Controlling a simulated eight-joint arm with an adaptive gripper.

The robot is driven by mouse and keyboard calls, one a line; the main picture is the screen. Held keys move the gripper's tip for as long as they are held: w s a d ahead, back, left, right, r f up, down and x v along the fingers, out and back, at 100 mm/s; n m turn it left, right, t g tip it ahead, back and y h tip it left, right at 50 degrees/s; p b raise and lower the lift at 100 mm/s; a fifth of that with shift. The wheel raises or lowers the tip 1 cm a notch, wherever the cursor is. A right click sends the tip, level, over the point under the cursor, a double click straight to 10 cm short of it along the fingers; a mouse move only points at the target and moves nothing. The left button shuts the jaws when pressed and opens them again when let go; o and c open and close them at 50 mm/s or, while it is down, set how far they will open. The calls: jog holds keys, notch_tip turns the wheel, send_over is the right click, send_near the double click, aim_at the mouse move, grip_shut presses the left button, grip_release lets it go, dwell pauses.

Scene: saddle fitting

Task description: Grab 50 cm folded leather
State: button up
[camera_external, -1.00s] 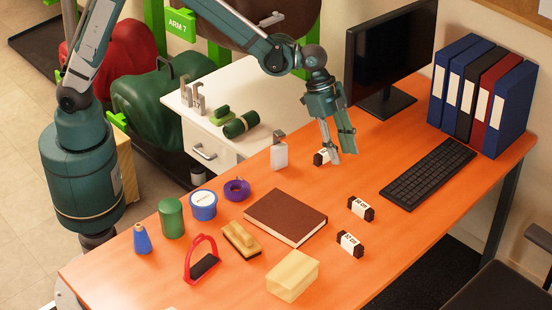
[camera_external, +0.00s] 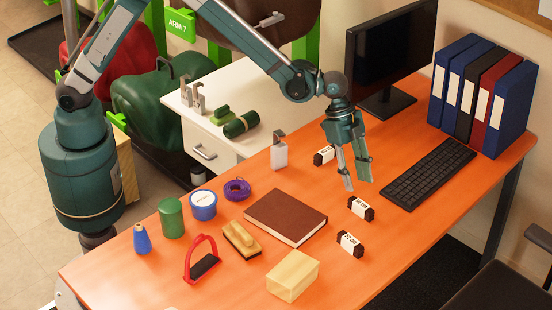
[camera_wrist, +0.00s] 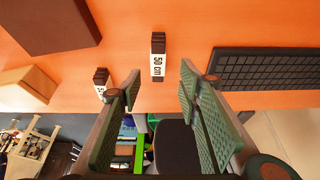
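Three dark brown folded leathers with white paper bands lie on the orange desk. The 50 cm folded leather (camera_external: 361,208) is the middle one; its label reads clearly in the wrist view (camera_wrist: 158,57), ahead of my fingertips. My gripper (camera_external: 356,184) hangs above the desk just behind this leather, fingers pointing down. In the wrist view the two green padded fingers (camera_wrist: 160,84) are apart with nothing between them. Another folded leather (camera_external: 350,243) lies nearer the front, its label partly hidden by a finger in the wrist view (camera_wrist: 101,82). The third (camera_external: 324,155) lies farther back.
A brown book (camera_external: 286,217) lies left of the leathers, and a black keyboard (camera_external: 429,173) lies to the right.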

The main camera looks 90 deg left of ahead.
aim_at(362, 204)
jog(key=shift+x, duration=1.3)
jog(key=shift+f+b, duration=0.1)
jog(key=shift+b, duration=0.2)
jog(key=shift+b+x, duration=0.65)
jog(key=shift+x, duration=1.9)
jog(key=shift+d, duration=0.2)
jog(key=shift+c, duration=0.5)
jog(key=c, duration=0.9)
